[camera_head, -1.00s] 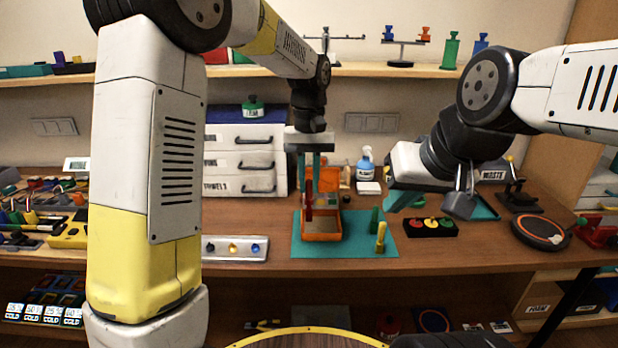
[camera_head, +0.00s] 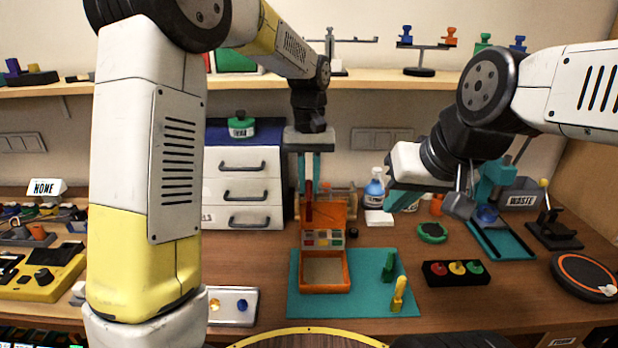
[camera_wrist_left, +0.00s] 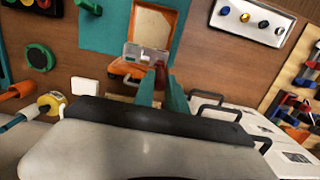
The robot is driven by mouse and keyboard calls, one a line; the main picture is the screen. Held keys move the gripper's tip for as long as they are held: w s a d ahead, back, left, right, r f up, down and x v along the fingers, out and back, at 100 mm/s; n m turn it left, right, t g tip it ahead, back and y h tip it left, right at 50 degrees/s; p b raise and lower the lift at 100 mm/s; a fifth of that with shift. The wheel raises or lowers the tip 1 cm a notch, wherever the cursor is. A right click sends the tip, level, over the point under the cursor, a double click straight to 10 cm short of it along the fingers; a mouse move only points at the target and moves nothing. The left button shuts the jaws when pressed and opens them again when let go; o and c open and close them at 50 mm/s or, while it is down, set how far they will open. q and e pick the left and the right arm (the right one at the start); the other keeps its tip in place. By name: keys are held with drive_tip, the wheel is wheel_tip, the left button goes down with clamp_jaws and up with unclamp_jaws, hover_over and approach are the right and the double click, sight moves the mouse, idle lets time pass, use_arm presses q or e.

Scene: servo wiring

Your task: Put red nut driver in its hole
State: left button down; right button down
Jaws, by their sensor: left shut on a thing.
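My left gripper (camera_head: 310,176) is shut on the red nut driver (camera_head: 308,211), which hangs down from its fingers in the head view. They are above and behind the open orange case (camera_head: 348,271), in front of its raised lid. A green driver (camera_head: 388,267) and a yellow driver (camera_head: 399,294) stand on the teal mat (camera_head: 378,303) right of the case. The red driver's hole is not clear to see. My right gripper (camera_head: 404,197) is seen side-on; its opening is unclear.
White drawers (camera_head: 242,186) stand behind on the left. A black block with coloured buttons (camera_head: 434,276) is right of the mat. A silver panel (camera_head: 234,318) lies to its left.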

sight(309, 200)
use_arm(q)
drive_tip(key=shift+r, duration=0.15)
drive_tip(key=shift+r, duration=0.2)
drive_tip(key=shift+s+f, duration=0.2)
drive_tip(key=shift+f, duration=1.85)
drive_tip(key=shift+s+f, duration=0.1)
drive_tip(key=shift+f, duration=0.9)
drive_tip(key=c, duration=1.3)
unclamp_jaws()
drive_tip(key=o, duration=0.5)
drive_tip(key=shift+r, duration=0.1)
